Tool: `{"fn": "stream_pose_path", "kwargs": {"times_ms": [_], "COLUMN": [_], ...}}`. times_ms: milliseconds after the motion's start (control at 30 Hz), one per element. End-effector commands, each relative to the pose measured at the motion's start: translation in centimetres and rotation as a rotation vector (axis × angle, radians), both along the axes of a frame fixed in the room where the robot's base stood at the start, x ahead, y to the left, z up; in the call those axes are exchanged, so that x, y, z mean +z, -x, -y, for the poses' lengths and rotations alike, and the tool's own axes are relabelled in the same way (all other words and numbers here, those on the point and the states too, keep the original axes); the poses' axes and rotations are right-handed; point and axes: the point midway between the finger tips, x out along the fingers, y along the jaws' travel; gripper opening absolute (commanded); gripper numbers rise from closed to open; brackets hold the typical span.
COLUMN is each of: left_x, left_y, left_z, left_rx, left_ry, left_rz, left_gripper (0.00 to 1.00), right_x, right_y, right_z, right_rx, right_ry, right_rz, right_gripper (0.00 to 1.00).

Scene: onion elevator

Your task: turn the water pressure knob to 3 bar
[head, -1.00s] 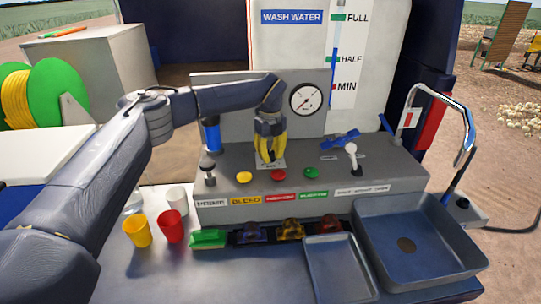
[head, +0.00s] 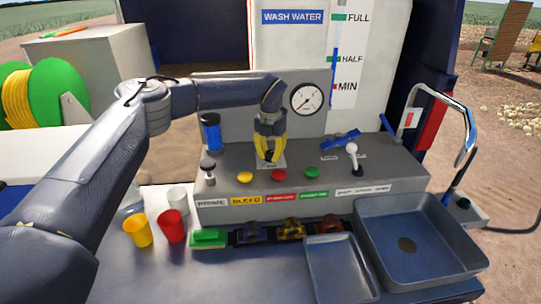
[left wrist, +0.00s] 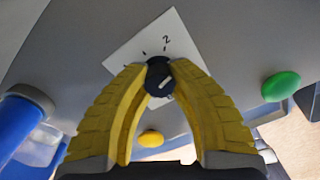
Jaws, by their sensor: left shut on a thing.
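The black water pressure knob (left wrist: 159,79) is between my left gripper's yellow fingertips (left wrist: 160,76), which are shut on it. A pale line slants across its face. Behind it is a white dial card (left wrist: 184,36) with tick marks and a printed 2; the fingers hide other parts of the card. In the head view my left gripper (head: 270,150) reaches down to the knob on the grey panel (head: 230,165). The round pressure gauge (head: 306,99) stands behind it to the right; its needle reading is too small to tell. My right gripper is not in view.
Yellow (head: 245,177), red (head: 278,174) and green (head: 312,173) buttons sit in front of the knob. A white-topped lever (head: 352,150) and blue handle (head: 340,140) are to its right, a blue cylinder (head: 211,135) to its left. Cups and a sink (head: 425,225) are in front.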

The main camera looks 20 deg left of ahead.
Motion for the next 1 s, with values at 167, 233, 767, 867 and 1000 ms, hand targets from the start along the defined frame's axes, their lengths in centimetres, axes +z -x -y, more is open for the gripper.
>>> {"fn": "stream_pose_path", "kwargs": {"times_ms": [167,233,767,867,1000], "left_x": [-0.17,-0.2,-0.25,-0.25,-0.27], "left_y": [0.25,0.26,0.17,0.14,0.13], "left_z": [0.11,0.07,-0.14,-0.18,-0.23], "left_rx": [-0.169,-0.235,-0.727,-0.806,-0.902], "left_ry": [0.002,0.002,0.003,0.003,0.004], "left_rz": [-0.008,-0.009,-0.01,-0.01,-0.011], "left_gripper": [0.0,0.0,0.0,0.0,0.0], "right_x": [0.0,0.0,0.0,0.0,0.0], "right_y": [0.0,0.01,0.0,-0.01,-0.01], "right_z": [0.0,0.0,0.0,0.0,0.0], "right_rx": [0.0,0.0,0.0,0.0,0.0], "right_ry": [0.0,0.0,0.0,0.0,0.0], "right_rz": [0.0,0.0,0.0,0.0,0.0], "right_gripper": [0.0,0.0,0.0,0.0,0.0]}}
